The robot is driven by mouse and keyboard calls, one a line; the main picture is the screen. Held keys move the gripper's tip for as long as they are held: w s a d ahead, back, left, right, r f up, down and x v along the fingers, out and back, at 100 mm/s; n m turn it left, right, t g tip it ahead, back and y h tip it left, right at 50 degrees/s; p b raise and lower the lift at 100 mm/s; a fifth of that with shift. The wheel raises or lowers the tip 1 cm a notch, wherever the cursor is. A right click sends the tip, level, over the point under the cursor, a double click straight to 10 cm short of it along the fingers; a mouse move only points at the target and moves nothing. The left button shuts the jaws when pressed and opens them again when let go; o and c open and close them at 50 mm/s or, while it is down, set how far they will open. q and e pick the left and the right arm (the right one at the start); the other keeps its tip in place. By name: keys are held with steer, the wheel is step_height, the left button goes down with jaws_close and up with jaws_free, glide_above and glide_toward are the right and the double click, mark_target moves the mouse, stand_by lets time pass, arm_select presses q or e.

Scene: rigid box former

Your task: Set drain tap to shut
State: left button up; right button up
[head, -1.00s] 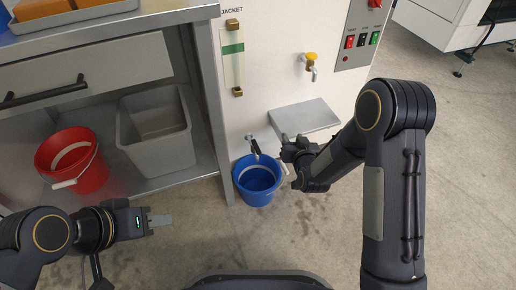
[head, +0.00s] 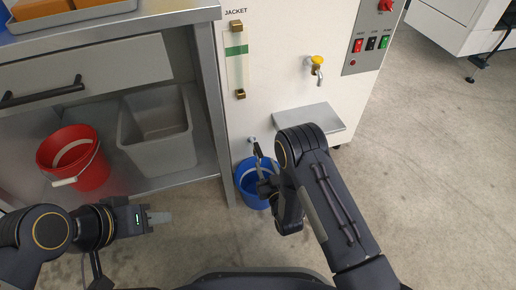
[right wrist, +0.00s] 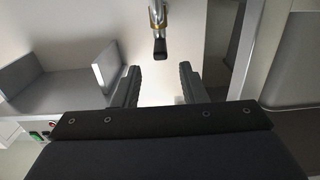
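The drain tap (head: 254,147) is low on the white machine front, above the blue bucket (head: 246,188). Its dark lever hangs down and slightly right in the head view. My right gripper (right wrist: 158,84) is open and empty. The lever end lies beyond its fingertips, roughly midway between them, apart from both. In the head view my right gripper (head: 266,184) is over the blue bucket, partly hidden by its arm. My left gripper (head: 158,218) is over the floor, its finger gap unclear.
A grey ledge (head: 324,119) juts out right of the drain tap. A yellow-handled tap (head: 318,62) is above it. A bench with a red bucket (head: 76,160) and a grey bin (head: 158,140) stands left.

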mark_target(259, 151)
steer(key=b+x, duration=0.2)
steer(key=x, duration=0.5)
steer(key=shift+s+f+b, duration=0.1)
steer(key=shift+f+b, duration=0.05)
steer(key=shift+b, duration=0.15)
steer(key=shift+w+a, duration=0.15)
steer(key=shift+w, duration=0.25)
steer(key=shift+c, duration=0.2)
jaws_close()
